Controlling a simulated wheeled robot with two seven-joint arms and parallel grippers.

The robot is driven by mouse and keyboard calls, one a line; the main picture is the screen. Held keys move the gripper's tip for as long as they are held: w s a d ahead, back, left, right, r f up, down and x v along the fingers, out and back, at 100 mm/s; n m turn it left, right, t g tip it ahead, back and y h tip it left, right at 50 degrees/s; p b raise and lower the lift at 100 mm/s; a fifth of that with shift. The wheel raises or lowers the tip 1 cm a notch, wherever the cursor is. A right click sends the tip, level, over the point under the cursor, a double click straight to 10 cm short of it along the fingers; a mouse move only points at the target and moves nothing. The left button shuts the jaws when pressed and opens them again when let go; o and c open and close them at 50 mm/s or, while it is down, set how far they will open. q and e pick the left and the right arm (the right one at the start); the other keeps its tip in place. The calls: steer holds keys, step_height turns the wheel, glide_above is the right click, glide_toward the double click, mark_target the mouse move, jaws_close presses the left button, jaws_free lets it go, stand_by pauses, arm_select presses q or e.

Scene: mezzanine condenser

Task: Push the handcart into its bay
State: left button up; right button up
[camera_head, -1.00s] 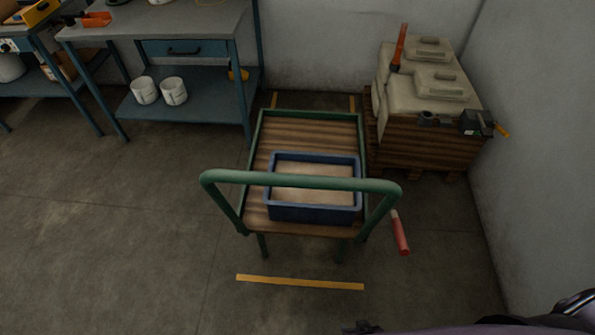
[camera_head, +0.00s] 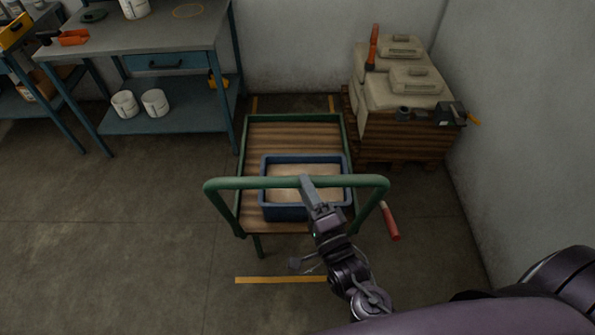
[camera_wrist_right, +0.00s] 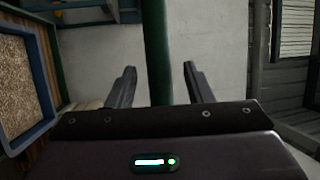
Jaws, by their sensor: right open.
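The handcart has a wooden deck (camera_head: 290,130) with a green frame and a green push handle (camera_head: 240,184) at its near end. A blue tray (camera_head: 285,213) stands on the deck. Yellow floor marks show behind the cart and as a near line (camera_head: 265,280) in front of it. My right gripper (camera_head: 307,183) is at the middle of the handle. In the right wrist view the green bar (camera_wrist_right: 158,50) runs between its two open fingers (camera_wrist_right: 158,85); contact cannot be told. My left gripper is not in view.
A pallet (camera_head: 400,140) with pale sacks (camera_head: 400,95) stands right of the cart, near the wall. A workbench (camera_head: 170,45) with white pots on its lower shelf stands at left. A red grip (camera_head: 390,222) shows beside the cart's right side. Floor at left is clear.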

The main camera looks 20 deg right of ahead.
steer(key=shift+p+x, duration=0.4)
steer(key=shift+x, duration=1.8)
steer(key=shift+c, duration=0.5)
jaws_close()
